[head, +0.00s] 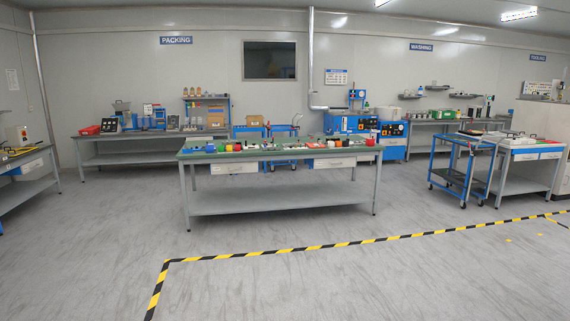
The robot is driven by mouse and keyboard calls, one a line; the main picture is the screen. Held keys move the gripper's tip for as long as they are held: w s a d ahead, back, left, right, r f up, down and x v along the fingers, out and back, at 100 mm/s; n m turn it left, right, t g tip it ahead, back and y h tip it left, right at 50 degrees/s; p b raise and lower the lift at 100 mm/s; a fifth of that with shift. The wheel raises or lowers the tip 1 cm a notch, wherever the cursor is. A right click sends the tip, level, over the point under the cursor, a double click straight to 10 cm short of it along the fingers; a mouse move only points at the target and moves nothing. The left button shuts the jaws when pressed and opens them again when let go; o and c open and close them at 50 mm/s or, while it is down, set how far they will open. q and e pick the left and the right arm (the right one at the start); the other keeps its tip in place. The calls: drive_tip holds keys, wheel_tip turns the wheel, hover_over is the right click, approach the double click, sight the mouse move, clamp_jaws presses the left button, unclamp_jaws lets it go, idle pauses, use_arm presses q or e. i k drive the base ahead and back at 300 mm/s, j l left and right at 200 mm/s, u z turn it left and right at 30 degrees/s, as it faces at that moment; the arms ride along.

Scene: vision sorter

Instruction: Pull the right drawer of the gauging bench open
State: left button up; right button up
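A long bench (280,153) with a green top and grey legs stands in the middle of the head view. No readable sign marks it as the gauging bench. It has two light-fronted drawers under its top, a left drawer (234,168) and a right drawer (334,162). Both look shut, though they are small at this distance. Another bench (520,142) at the far right also has drawers with blue parts under its top. Neither of my grippers is in view.
Several small coloured items lie on the middle bench. Open grey floor (300,290) lies in front of it, crossed by yellow-black tape (340,244). A blue trolley (462,165) stands to the right. A packing bench (130,136) is behind left; another bench (25,167) is at the left edge.

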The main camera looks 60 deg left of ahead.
sight(333, 162)
drive_tip(key=u, duration=1.75)
drive_tip(key=i, duration=0.25)
drive_tip(key=i+u, duration=0.2)
drive_tip(key=i, duration=4.05)
drive_tip(key=i+z, duration=0.25)
drive_tip(key=i, duration=0.25)
drive_tip(key=i+j+z, duration=0.3)
drive_tip(key=i, duration=0.15)
drive_tip(key=i+j+z, duration=0.25)
drive_tip(key=i, duration=0.25)
